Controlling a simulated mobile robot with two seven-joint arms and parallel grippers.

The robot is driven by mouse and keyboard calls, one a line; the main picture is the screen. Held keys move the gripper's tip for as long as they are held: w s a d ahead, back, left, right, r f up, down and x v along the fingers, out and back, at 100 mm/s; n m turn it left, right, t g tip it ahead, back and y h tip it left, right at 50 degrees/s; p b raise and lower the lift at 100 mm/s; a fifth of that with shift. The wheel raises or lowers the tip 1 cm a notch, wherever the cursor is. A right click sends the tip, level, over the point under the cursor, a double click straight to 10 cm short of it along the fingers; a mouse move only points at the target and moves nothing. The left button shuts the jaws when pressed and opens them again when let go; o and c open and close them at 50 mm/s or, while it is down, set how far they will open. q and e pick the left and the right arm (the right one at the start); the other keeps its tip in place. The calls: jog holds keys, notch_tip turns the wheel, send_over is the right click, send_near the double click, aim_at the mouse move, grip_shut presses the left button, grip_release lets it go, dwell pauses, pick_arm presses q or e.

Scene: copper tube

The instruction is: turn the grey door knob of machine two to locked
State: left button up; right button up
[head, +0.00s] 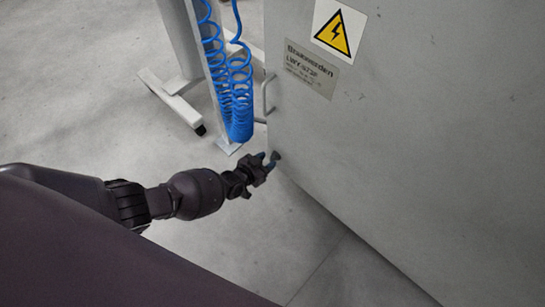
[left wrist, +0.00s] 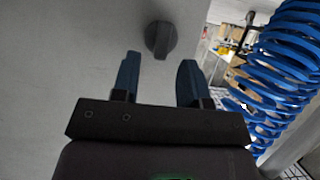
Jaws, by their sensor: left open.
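The dark grey door knob (left wrist: 160,39) sits on the machine's pale grey panel, with its grip bar upright in the left wrist view. In the head view the knob (head: 276,155) is small, low near the panel's left edge. My left gripper (head: 270,163) is open in front of it. In the left wrist view the blue-tipped fingers of the gripper (left wrist: 158,78) stand apart, with the knob beyond and between their tips. The knob looks clear of both fingers; whether a tip touches it cannot be told. My right gripper is not in view.
The grey machine (head: 430,130) fills the right side, with a handle (head: 267,96) above the knob. A coiled blue hose (head: 236,95) hangs left of it, close to the gripper's right in the left wrist view. A wheeled stand (head: 178,93) is behind. Floor is otherwise clear.

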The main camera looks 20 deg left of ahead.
aim_at(274, 158)
pick_arm(q)
jog(key=shift+b+x, duration=0.3)
jog(key=shift+x, duration=0.6)
jog(key=shift+w+d+f, duration=0.15)
jog(key=shift+w, duration=0.25)
jog(key=shift+c, duration=0.3)
grip_shut()
